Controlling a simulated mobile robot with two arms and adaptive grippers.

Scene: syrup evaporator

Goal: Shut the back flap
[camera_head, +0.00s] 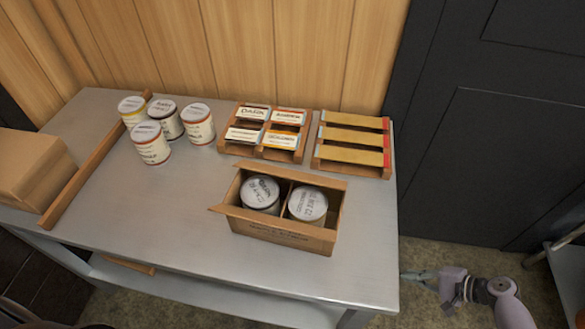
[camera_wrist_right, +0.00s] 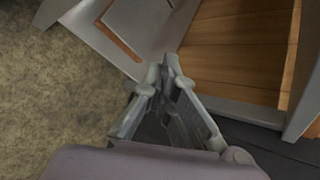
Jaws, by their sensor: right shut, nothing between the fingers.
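A brown carton (camera_head: 285,238) stands on the metal table with two lidded cans, a left can (camera_head: 260,192) and a right can (camera_head: 308,204), in its two compartments. Its top is open. The back flap (camera_head: 290,174) shows as a brown strip along the far edge, not lying over the cans; its exact angle is hard to tell. My right gripper (camera_head: 422,276) is off the table's right edge, low and well apart from the carton. In the wrist view its fingers (camera_wrist_right: 166,72) are shut and empty. My left gripper is not in view.
The metal table (camera_head: 180,215) has clear room around the carton. Several labelled cans (camera_head: 152,145) stand at the back left. A rack of labelled packs (camera_head: 265,132) and a rack of tan strips (camera_head: 352,145) stand behind the carton. A closed box (camera_head: 25,165) is far left.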

